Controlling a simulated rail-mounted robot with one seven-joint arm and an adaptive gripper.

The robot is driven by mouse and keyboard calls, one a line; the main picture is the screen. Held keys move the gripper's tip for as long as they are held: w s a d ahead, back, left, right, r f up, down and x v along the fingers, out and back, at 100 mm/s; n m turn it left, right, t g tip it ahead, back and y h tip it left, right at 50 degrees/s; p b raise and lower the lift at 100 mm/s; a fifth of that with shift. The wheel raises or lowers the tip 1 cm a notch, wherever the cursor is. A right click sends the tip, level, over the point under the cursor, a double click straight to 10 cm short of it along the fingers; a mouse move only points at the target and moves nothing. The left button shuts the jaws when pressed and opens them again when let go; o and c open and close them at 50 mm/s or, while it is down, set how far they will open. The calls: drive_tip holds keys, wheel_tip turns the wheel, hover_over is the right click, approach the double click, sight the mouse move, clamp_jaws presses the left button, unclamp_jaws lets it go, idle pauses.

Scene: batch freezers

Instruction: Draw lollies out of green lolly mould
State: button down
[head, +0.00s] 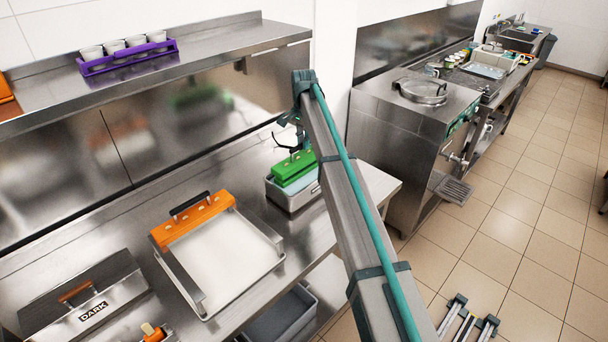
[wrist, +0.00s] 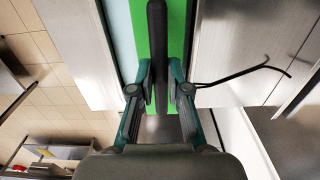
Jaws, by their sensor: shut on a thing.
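The green lolly mould (head: 294,168) is at the far right of the steel bench, over a grey metal bath (head: 292,198). In the wrist view its green top (wrist: 123,35) lies under a long black handle (wrist: 158,20). My gripper (wrist: 159,82) is shut on this handle, with one finger on each side. In the head view my gripper (head: 297,146) is above the green mould, partly hidden by my arm. Pale blue shows in the bath beside the green. No lollies are visible there, and I cannot tell whether the green top is lifted.
An orange mould (head: 190,220) with a black handle sits on a wide white-filled tray (head: 226,250) to the left. A steel box marked DARK (head: 84,300) stands front left. A purple rack (head: 128,58) of cups is on the shelf above. A thin black cable (wrist: 240,78) hangs beside my gripper.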

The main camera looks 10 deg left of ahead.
drive_tip(key=shift+r+p, duration=0.75)
drive_tip(key=shift+r, duration=2.45)
